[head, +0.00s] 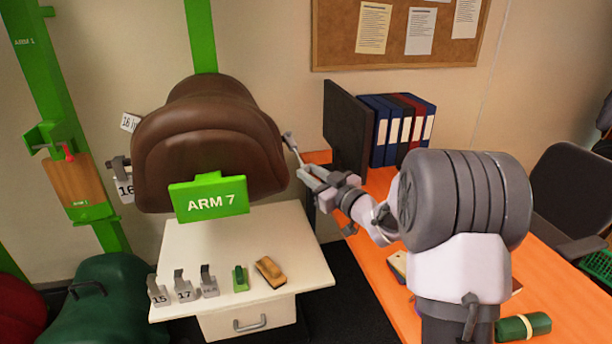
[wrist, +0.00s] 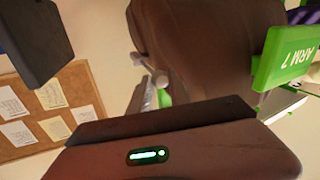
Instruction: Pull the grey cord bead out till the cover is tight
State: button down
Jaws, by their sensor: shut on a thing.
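The brown cover (head: 205,140) is on a saddle on a green stand with the ARM 7 plate (head: 209,198) in front; the cover also fills the top of the wrist view (wrist: 200,45). A small grey fitting (head: 290,141) sticks out at the cover's right side. A thin line runs from it down to my gripper (head: 303,173). My gripper is shut on the grey cord bead just right of the saddle; the jaws mostly hide the bead. I cannot tell from these views how tight the cover is.
A white drawer table (head: 270,230) below holds several numbered grey hooks, a green piece and a brush (head: 270,271). An orange desk (head: 380,295) with a monitor (head: 347,128) and binders stands close on the right. A hook tagged 16 (head: 125,188) hangs left of the saddle.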

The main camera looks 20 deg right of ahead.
jog(key=shift+w, duration=0.1)
jog(key=c, duration=1.2)
grip_release()
jog(key=shift+w, duration=0.1)
jog(key=p+v, duration=0.3)
jog(key=v, duration=1.4)
jog(key=shift+s+d+p, duration=0.1)
jog(key=shift+s+p, duration=0.1)
jog(key=shift+p, duration=0.1)
